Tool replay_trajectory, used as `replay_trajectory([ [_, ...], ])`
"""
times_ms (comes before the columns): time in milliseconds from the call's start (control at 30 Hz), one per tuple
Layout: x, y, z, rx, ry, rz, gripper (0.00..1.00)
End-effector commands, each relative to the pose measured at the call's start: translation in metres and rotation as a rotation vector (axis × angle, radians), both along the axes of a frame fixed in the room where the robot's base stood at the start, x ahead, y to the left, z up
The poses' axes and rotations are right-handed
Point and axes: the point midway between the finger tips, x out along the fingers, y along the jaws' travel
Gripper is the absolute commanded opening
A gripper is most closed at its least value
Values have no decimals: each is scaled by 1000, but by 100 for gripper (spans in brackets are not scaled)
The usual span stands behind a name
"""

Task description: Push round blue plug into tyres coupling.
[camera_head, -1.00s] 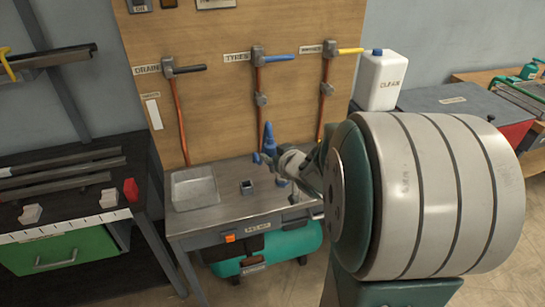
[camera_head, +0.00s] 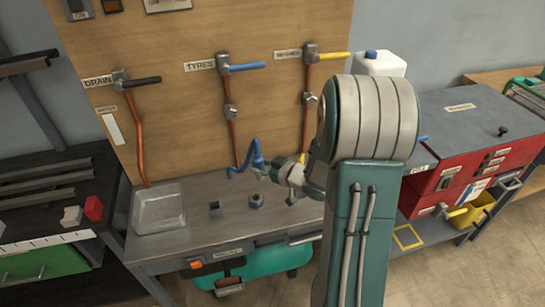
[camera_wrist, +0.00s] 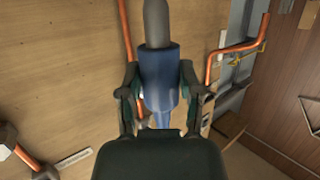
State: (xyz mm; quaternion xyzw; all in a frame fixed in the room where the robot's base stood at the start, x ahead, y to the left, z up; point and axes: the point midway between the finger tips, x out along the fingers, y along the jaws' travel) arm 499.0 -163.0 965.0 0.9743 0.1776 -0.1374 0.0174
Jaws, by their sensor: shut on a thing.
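The round blue plug (camera_head: 257,161) is held upright in my gripper (camera_head: 266,174), above the bench and in front of the board. In the wrist view the plug (camera_wrist: 158,78) is a blue cylinder with a grey tip, between the two dark fingers of my gripper (camera_wrist: 158,92).
The DRAIN pipe (camera_head: 138,140) is to the left and a yellow-levered pipe (camera_head: 307,125) to the right. Two small holders (camera_head: 215,210) (camera_head: 256,202) and a clear tray (camera_head: 158,209) are on the bench. A white canister (camera_head: 381,64) stands behind my arm.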

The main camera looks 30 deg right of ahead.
Motion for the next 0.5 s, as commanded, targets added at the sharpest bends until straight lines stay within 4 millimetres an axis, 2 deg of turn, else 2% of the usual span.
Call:
replay_trajectory([
  [67,0,8,-2,0,-4,18,0],
  [167,0,9,-2,0,-8,23,0],
  [500,0,-10,-10,19,-6,21,0],
])
